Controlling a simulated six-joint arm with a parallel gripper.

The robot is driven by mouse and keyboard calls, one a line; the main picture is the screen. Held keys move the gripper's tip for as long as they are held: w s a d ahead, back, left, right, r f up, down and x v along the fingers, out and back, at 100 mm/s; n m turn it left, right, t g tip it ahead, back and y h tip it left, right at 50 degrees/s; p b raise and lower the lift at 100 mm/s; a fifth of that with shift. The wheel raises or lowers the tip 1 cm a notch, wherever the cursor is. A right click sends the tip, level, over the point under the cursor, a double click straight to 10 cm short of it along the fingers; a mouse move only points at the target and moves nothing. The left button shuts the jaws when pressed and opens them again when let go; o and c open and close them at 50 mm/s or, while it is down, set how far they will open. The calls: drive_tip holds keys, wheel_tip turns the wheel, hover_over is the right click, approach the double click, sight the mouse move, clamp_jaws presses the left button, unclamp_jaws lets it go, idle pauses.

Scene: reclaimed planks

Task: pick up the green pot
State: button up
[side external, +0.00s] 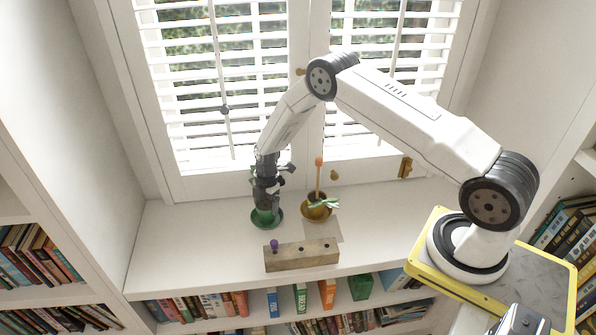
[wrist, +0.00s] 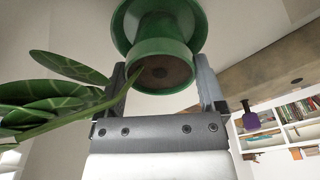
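The green pot (wrist: 163,45) stands upright on a green saucer (wrist: 190,18) at the top middle of the wrist view. In the side view the pot (side external: 264,216) is partly hidden by my gripper, and its saucer (side external: 277,218) rests on the white sill. My gripper (wrist: 162,72) points down over it. Its two fingers are apart, one on each side of the pot's rim. They look very close to the rim; I cannot tell whether they touch it. The pot's dark inside shows between them.
A brown-yellow pot (side external: 315,213) with green leaves and an orange-tipped stick stands close on the right. A wooden block (side external: 302,257) with a purple knob (side external: 274,244) lies in front. Leaves (wrist: 50,100) fill the wrist view's left. The sill (side external: 170,240) is clear at left; the window is behind.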

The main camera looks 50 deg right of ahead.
drive_tip(key=c, duration=0.4)
drive_tip(key=shift+o, duration=0.2)
drive_tip(key=shift+r, duration=0.2)
drive_tip(key=shift+r, duration=0.5)
drive_tip(key=s+a+r, duration=0.1)
drive_tip(key=s+r, duration=1)
drive_tip(key=s, duration=0.3)
drive_tip(key=shift+r, duration=0.35)
drive_tip(key=shift+a, duration=0.1)
drive_tip(key=shift+r, duration=0.25)
drive_tip(key=shift+r, duration=1.2)
